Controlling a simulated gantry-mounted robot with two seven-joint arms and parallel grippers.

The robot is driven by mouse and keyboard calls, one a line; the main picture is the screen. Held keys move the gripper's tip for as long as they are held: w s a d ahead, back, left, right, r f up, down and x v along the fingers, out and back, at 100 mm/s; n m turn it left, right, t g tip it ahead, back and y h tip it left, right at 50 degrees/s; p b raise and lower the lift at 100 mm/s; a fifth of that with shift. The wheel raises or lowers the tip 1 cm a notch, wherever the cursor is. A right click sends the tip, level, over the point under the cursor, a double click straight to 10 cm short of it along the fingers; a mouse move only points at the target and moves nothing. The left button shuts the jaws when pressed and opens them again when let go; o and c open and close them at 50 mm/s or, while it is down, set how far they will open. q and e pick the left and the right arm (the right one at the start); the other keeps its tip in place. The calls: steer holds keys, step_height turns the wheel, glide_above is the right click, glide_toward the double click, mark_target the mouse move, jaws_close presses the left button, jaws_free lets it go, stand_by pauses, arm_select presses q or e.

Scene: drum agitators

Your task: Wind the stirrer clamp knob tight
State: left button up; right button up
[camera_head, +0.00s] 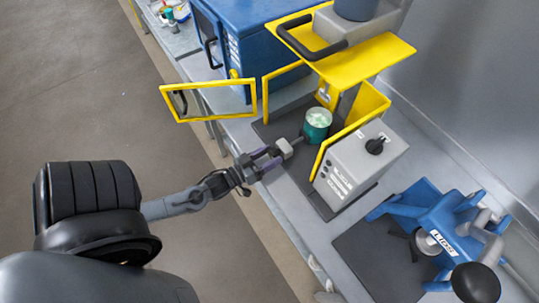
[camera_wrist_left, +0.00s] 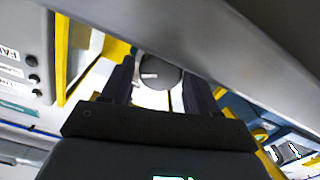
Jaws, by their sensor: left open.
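My left gripper (camera_head: 270,160) reaches in from the left over the bench edge. Its dark fingers are open. A small light-grey block-like piece (camera_head: 285,148) lies just ahead of the fingertips, beside the green can (camera_head: 317,124) in the yellow-guarded stirrer station. In the left wrist view, a round grey knob-like part (camera_wrist_left: 158,73) shows in the gap between the fingers of my left gripper (camera_wrist_left: 158,88). I cannot tell whether either finger touches it. I cannot tell for sure which part is the clamp knob. My right gripper is out of view.
An open yellow-framed guard door (camera_head: 208,119) stands left of the can. A yellow top plate (camera_head: 350,62) overhangs the station. A grey control box (camera_head: 352,165) with a black dial (camera_head: 375,146) stands to the right. A blue machine (camera_head: 450,230) is at lower right.

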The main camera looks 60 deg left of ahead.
arm_select(q)
steer(key=shift+w, duration=0.25)
steer(key=c, duration=0.8)
steer(key=shift+o, duration=0.2)
steer(key=m+p, duration=0.4)
steer(key=shift+r, duration=0.3)
steer(key=shift+d+f+m+p, duration=0.1)
steer(key=shift+f+m+p, duration=0.1)
steer(key=shift+m+p, duration=0.5)
steer(key=o, duration=0.8)
steer(key=shift+c, duration=0.2)
steer(key=shift+s+f, duration=0.1)
